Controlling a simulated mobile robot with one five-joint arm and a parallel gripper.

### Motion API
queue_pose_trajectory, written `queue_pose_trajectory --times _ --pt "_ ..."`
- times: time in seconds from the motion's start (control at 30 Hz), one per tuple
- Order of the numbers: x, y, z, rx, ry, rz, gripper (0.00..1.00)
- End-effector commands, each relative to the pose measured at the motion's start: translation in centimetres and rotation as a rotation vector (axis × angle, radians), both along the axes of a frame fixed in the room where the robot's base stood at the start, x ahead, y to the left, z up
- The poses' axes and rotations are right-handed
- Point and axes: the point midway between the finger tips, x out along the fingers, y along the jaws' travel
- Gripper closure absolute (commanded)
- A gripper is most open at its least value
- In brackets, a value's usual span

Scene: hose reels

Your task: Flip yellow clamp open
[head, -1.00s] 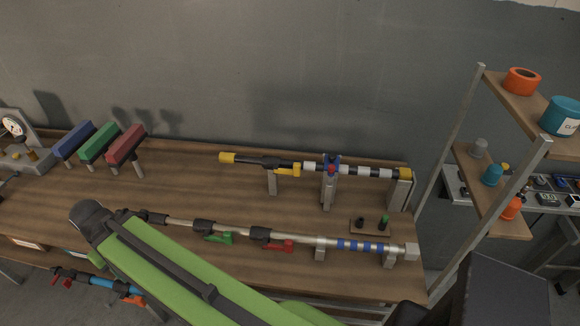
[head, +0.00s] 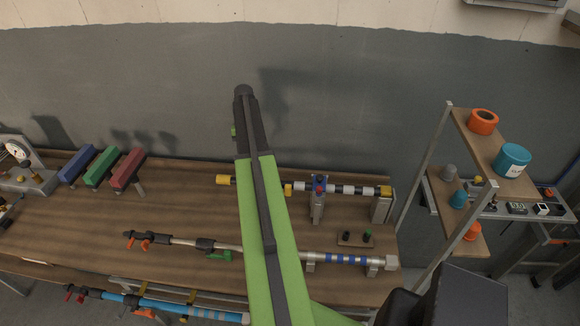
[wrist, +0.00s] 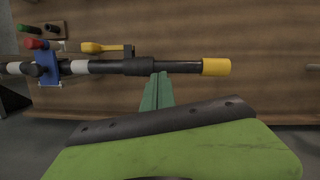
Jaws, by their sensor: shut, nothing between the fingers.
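The yellow clamp is a yellow lever (wrist: 103,47) hinged on a black block at the black-and-white pole (wrist: 110,67) in the wrist view. The lever lies roughly parallel to the pole, with a gap between them. In the head view only a bit of the yellow clamp (head: 288,189) shows beside my green arm; the rest is hidden. The pole's yellow end cap (head: 223,180) shows left of the arm. My gripper (wrist: 158,76) has teal fingers, shut and empty, with tips close to the black part of the pole, between the clamp and the end cap; contact is unclear.
A blue clamp with a red knob (head: 319,187) sits on the same pole's stand. A lower pole (head: 340,258) carries blue bands, with a green lever (head: 219,255) to its left. Red, green and blue blocks (head: 103,166) stand at left. A shelf (head: 490,155) stands at right.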

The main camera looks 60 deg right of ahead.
Motion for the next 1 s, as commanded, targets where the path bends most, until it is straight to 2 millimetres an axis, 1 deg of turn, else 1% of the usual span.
queue_pose_trajectory --times 0.03,0.1,0.2,0.3,0.4,0.67,0.77,0.87,1.0 --pt "-2.9 -2.9 1.8 0.000 0.000 -0.058 1.00" --pt "-6.5 -5.4 2.7 0.000 0.000 -0.120 1.00" --pt "-10.3 -7.6 3.4 0.000 -0.001 -0.182 1.00" --pt "-12.4 -8.7 3.7 -0.001 -0.001 -0.216 1.00" --pt "-13.1 -9.0 3.7 -0.001 -0.001 -0.226 1.00" --pt "-13.0 -9.0 3.6 -0.001 -0.001 -0.225 1.00" --pt "-13.0 -8.9 3.2 -0.001 -0.001 -0.225 1.00" --pt "-13.1 -8.7 2.3 -0.001 -0.001 -0.225 1.00" --pt "-13.2 -8.2 0.0 -0.001 -0.001 -0.224 1.00"
